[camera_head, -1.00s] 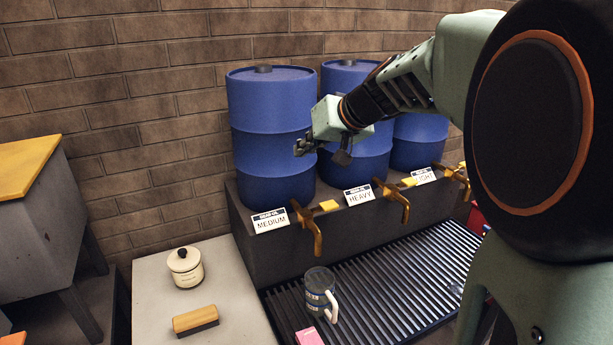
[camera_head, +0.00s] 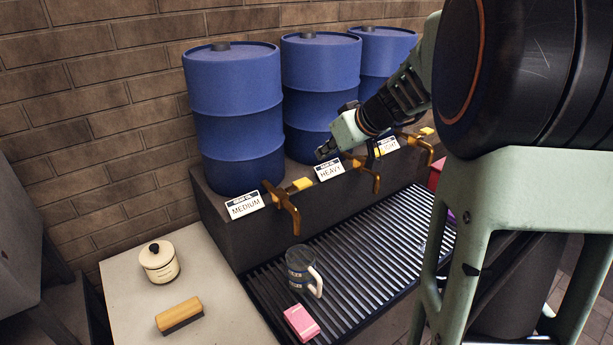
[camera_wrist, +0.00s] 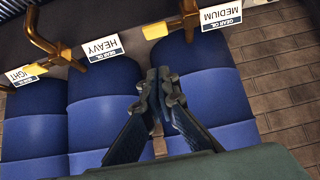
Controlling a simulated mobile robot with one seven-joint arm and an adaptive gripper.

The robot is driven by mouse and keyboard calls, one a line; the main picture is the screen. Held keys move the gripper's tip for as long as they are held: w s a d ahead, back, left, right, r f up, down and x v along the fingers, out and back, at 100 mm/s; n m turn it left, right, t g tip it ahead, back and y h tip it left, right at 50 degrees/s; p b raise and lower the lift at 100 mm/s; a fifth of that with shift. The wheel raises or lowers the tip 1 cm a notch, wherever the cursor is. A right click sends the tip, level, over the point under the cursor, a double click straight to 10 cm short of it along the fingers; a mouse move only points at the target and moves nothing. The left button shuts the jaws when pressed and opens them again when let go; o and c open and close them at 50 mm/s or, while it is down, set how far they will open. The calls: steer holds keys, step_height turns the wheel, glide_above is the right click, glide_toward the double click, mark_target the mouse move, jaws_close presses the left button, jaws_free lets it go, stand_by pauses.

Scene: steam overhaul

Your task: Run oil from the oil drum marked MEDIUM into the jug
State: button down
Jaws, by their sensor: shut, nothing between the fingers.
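The blue oil drum behind the MEDIUM card (camera_head: 245,205) is the leftmost drum (camera_head: 236,110) on the dark stand. Its brass tap (camera_head: 286,207) with a yellow handle (camera_head: 302,184) juts out over the grate. The jug (camera_head: 302,270), dark with a pale handle, stands upright on the grate, near and below that tap. My gripper (camera_head: 326,151) is shut and empty, in front of the middle drum, just above the HEAVY card. In the wrist view my gripper (camera_wrist: 160,88) shows closed fingers between the MEDIUM drum (camera_wrist: 216,85) and the HEAVY drum (camera_wrist: 103,100), touching neither visibly.
The HEAVY tap (camera_head: 373,178) and LIGHT tap (camera_head: 425,146) stand to the right. A pink box (camera_head: 301,322) lies on the slatted grate (camera_head: 345,250) beside the jug. A cream lidded pot (camera_head: 160,262) and a brush (camera_head: 180,316) sit on the pale bench at left.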

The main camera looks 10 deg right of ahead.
steer(key=p, duration=0.2)
glide_above(308, 184)
step_height(308, 184, down, 7)
steer(key=shift+s+a+f, duration=0.1)
steer(key=shift+s+f, duration=0.05)
steer(key=shift+f, duration=0.9)
steer(key=shift+s+a+f, duration=0.1)
steer(key=shift+f, duration=0.9)
steer(key=shift+f, duration=0.1)
steer(key=b, duration=0.1)
steer(key=f+y+b, duration=0.1)
steer(key=b, duration=0.1)
steer(key=shift+w+d+f+m+b, duration=0.15)
steer(key=shift+d+f+m+b, duration=0.15)
steer(key=shift+d+m, duration=0.1)
steer(key=f+m+g+y+b, duration=0.1)
steer(key=y+b, duration=0.1)
steer(key=b, duration=0.2)
steer(key=shift+d+f, duration=0.1)
steer(key=shift+r, duration=0.25)
